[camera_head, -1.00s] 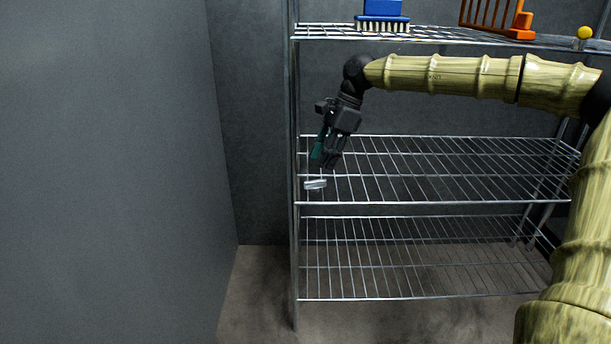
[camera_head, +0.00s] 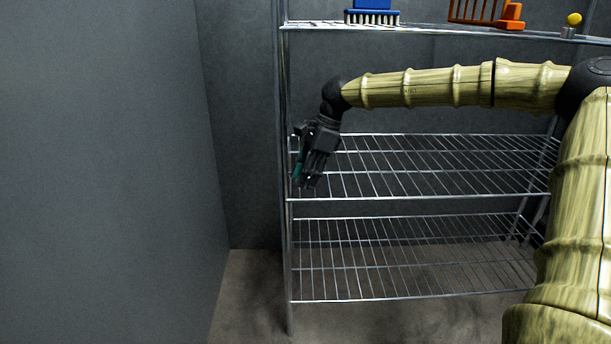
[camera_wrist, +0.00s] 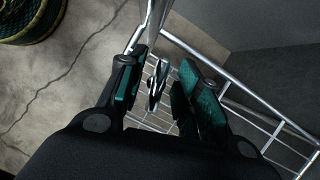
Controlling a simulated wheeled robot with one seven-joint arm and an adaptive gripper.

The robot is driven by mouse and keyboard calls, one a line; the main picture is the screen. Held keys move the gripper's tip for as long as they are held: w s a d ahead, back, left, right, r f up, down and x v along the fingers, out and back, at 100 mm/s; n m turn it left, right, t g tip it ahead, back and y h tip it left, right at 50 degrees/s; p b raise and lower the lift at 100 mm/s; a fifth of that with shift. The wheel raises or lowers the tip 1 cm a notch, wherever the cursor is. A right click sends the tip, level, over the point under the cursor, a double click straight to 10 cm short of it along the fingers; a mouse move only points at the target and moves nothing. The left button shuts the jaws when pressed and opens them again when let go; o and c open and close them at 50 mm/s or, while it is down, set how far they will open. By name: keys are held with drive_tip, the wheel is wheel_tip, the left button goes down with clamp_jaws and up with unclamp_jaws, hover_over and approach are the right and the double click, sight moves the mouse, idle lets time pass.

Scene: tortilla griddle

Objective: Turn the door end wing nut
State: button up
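My gripper (camera_head: 306,185) points down over the front left corner of the middle wire shelf. In the wrist view, my gripper (camera_wrist: 163,62) is open, with its green-padded fingers apart. A small silvery metal piece (camera_wrist: 155,82) shows between the fingers, with a gap visible on both sides. I cannot tell for sure whether it is the wing nut. It is not visible in the head view, where my gripper covers that spot. No door can be made out.
A metal shelf post (camera_head: 282,150) stands just left of my gripper. The middle wire shelf (camera_head: 430,197) looks bare. A blue brush (camera_head: 372,16), an orange rack (camera_head: 485,13) and a yellow ball (camera_head: 574,19) are on the top shelf. A green-yellow coiled object (camera_wrist: 25,18) is on the floor.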

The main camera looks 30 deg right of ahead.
clamp_jaws()
drive_tip(key=shift+r+m+p, duration=0.25)
drive_tip(key=shift+m+p, duration=0.15)
drive_tip(key=shift+p, duration=0.65)
